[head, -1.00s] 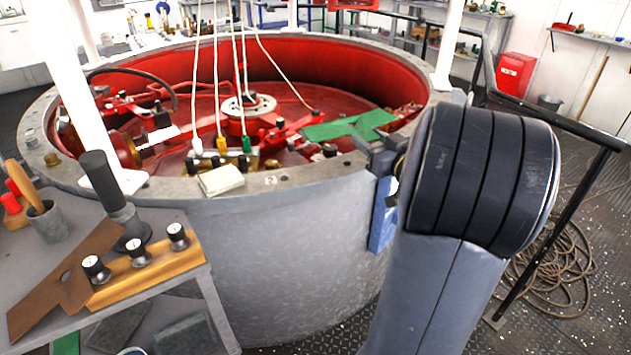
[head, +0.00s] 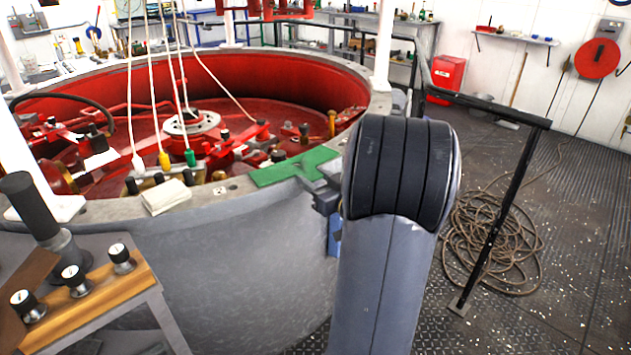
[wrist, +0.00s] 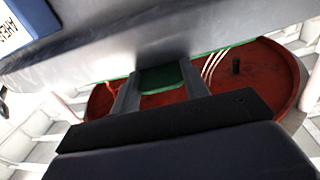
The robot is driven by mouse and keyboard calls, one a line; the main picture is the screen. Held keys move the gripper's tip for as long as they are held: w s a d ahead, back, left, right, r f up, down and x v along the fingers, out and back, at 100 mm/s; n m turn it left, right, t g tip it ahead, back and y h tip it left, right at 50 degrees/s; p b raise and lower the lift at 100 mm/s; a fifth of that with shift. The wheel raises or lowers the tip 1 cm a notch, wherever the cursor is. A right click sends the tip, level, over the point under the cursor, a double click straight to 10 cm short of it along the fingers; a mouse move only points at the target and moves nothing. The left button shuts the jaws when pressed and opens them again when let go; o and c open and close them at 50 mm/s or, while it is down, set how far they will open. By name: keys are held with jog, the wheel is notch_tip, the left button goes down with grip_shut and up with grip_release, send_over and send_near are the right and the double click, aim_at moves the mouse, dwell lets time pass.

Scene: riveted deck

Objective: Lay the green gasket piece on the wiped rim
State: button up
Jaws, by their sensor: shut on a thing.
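The green gasket piece (head: 285,168) is a flat strip with a wider end by my gripper. In the head view it overlaps the near right part of the grey rim (head: 225,190); I cannot tell whether it touches the rim or hangs just above. My gripper (head: 318,183) is shut on the gasket piece at its right end, partly hidden behind my own arm. In the wrist view the gasket piece (wrist: 162,78) shows green between the two fingers of my gripper (wrist: 160,88). A folded white cloth (head: 165,196) lies on the rim to the left.
Inside the red drum (head: 290,85) are red fittings and white, yellow and green plugs on hanging cables. A bench with black-knobbed gauges (head: 73,280) stands at lower left. A black railing (head: 490,205) and coiled rope (head: 490,240) are at right. The deck beyond is open.

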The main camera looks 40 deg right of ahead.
jog(key=o, duration=1)
jog(key=shift+f, duration=0.1)
jog(key=shift+r, duration=0.3)
jog(key=s+p, duration=0.1)
jog(key=s, duration=1.1)
jog(key=shift+a+f, duration=0.15)
jog(key=shift+w, duration=0.1)
